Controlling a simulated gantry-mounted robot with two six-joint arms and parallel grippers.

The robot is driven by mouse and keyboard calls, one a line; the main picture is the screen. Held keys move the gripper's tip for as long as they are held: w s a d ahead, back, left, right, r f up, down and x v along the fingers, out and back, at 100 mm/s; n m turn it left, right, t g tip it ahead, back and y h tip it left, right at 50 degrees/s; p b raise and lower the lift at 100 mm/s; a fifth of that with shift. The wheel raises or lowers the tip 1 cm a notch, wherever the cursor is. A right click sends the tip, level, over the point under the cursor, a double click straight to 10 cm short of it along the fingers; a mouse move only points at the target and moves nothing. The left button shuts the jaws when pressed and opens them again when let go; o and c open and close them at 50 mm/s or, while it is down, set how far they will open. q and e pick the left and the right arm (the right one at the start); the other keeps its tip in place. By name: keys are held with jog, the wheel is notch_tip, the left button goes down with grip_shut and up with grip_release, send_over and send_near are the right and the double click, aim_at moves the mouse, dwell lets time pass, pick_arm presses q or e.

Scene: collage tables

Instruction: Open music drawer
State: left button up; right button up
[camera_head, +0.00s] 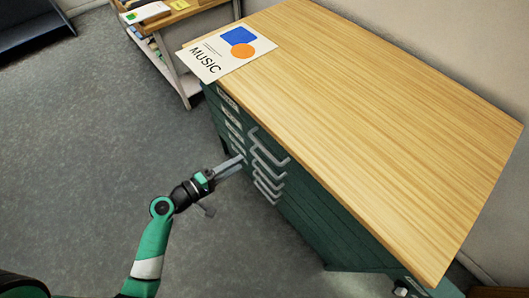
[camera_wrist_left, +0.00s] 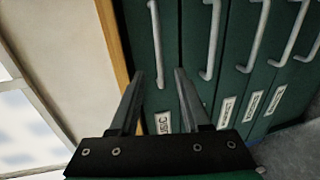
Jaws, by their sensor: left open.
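A dark green cabinet (camera_head: 335,232) with several drawers stands under a light wooden top. Silver bar handles run down its front in a column, with white labels to their left. In the left wrist view, the drawer beside the wooden edge has a label partly hidden by a finger, reading like MUSIC (camera_wrist_left: 163,122); its handle (camera_wrist_left: 155,40) is in line with that label. My left gripper (camera_head: 240,160) is open and empty in front of the upper handles. In the wrist view its fingertips (camera_wrist_left: 160,73) lie on either side of that handle's near end; contact cannot be told.
A sheet printed MUSIC (camera_head: 222,55) lies on the left end of the wooden top (camera_head: 390,120). A small shelf table (camera_head: 180,12) with papers stands behind at the upper left. The grey floor (camera_head: 100,120) left of the cabinet is clear.

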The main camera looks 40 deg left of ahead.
aim_at(263, 147)
pick_arm(q)
jog(key=b+x, duration=0.2)
jog(key=x, duration=0.9)
jog(key=shift+w, duration=0.35)
jog(key=shift+c, duration=0.2)
grip_shut()
dwell(0.6)
